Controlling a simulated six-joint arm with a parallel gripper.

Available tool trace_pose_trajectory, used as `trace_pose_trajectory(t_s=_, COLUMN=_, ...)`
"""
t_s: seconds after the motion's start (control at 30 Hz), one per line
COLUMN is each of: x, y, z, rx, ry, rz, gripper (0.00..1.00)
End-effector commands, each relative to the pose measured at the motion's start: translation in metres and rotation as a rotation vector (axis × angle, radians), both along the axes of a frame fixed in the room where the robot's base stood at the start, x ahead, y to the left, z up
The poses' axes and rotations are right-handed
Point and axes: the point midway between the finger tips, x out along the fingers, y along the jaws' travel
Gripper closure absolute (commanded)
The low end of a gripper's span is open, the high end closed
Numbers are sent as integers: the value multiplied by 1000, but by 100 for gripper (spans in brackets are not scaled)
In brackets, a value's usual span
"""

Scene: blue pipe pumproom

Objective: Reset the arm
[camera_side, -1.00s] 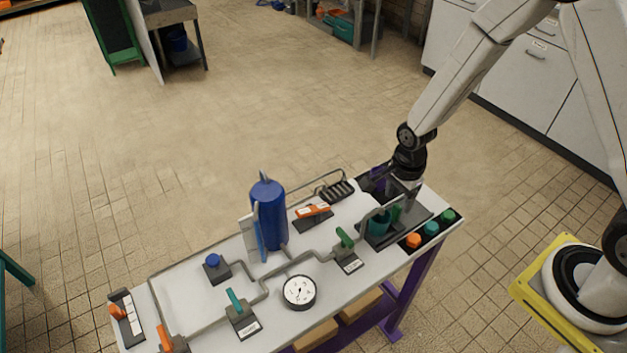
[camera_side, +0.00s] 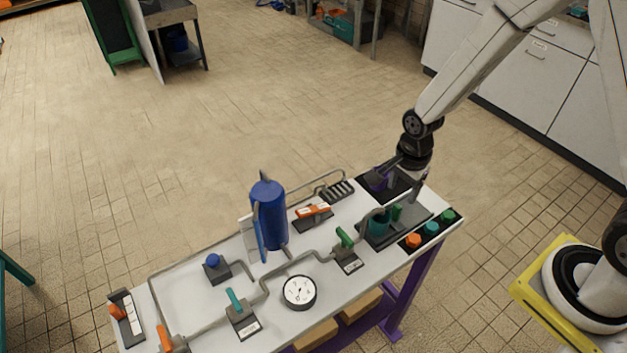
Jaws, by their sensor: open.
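My gripper (camera_side: 404,176) is at the right end of the pipe table (camera_side: 207,297), at the far edge, pointing down. Its dark fingers are spread wide apart, with nothing seen between them. It is close above a black pad (camera_side: 404,188) and a small purple part (camera_side: 377,181). I cannot tell whether the fingers touch either. A dark pump block with a teal cylinder (camera_side: 378,223) stands just in front of the gripper.
The table carries grey pipes, a blue tank (camera_side: 268,215), a green-handled valve (camera_side: 345,240), a white gauge (camera_side: 299,292) and an orange-handled part (camera_side: 313,211). Coloured buttons (camera_side: 431,228) line the right end. White cabinets (camera_side: 535,65) stand behind my arm. The floor behind the table is clear.

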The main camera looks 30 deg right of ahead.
Motion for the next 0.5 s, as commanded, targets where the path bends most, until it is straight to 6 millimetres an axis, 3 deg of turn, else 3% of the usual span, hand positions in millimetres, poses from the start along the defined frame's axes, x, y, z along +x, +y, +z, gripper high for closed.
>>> trace_pose_trajectory(t_s=0.5, x=-26, y=-9, z=55, rx=-41, ry=-97, rz=647, gripper=32)
